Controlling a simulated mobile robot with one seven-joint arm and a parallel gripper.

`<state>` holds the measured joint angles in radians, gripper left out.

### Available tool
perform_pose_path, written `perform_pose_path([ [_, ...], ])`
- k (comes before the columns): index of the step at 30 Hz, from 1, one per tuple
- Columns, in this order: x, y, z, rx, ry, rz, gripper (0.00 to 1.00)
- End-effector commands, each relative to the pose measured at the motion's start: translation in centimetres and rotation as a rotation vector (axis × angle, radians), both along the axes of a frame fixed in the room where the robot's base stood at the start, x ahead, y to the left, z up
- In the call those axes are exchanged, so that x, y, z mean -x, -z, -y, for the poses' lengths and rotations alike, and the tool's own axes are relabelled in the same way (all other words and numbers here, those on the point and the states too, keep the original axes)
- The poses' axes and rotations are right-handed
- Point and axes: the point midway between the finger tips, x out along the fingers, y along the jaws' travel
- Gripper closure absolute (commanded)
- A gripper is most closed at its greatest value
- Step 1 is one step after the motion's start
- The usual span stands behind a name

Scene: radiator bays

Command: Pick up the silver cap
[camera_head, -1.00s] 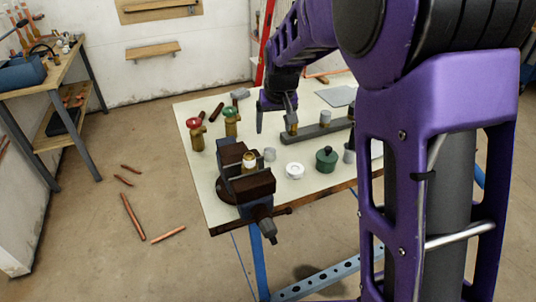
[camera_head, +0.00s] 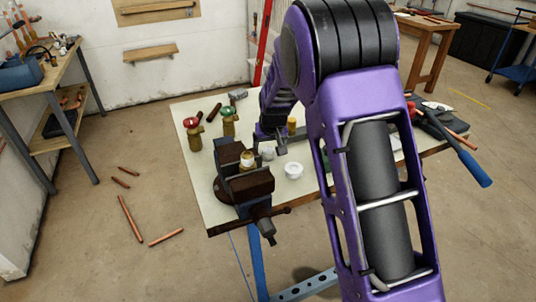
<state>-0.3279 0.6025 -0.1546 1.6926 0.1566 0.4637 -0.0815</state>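A small silver cap (camera_head: 267,153) stands on the pale table top, just right of the vise. My gripper (camera_head: 270,142) is close above and behind it, pointing down. Its fingers look spread apart, one on the left and one on the right, with nothing seen held between them. The cap is small in this view, and I cannot tell whether a finger touches it.
The dark vise (camera_head: 245,180) stands close to the left of the cap. A white ring-shaped piece (camera_head: 293,171) is to its right. Two brass valves, red-handled (camera_head: 193,133) and green-handled (camera_head: 228,124), stand farther left. My arm hides much of the table's right side.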

Motion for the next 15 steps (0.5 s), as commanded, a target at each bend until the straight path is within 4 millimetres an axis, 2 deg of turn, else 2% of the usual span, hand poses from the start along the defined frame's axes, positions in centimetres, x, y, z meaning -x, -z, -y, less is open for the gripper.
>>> perform_pose_path([
  [5,-0.04,-0.02,-0.01,0.0,0.0,0.001,0.19],
  [6,-0.03,-0.02,-0.01,0.0,0.0,0.001,0.23],
  [15,-0.02,-0.03,-0.01,0.0,0.0,0.0,0.77],
])
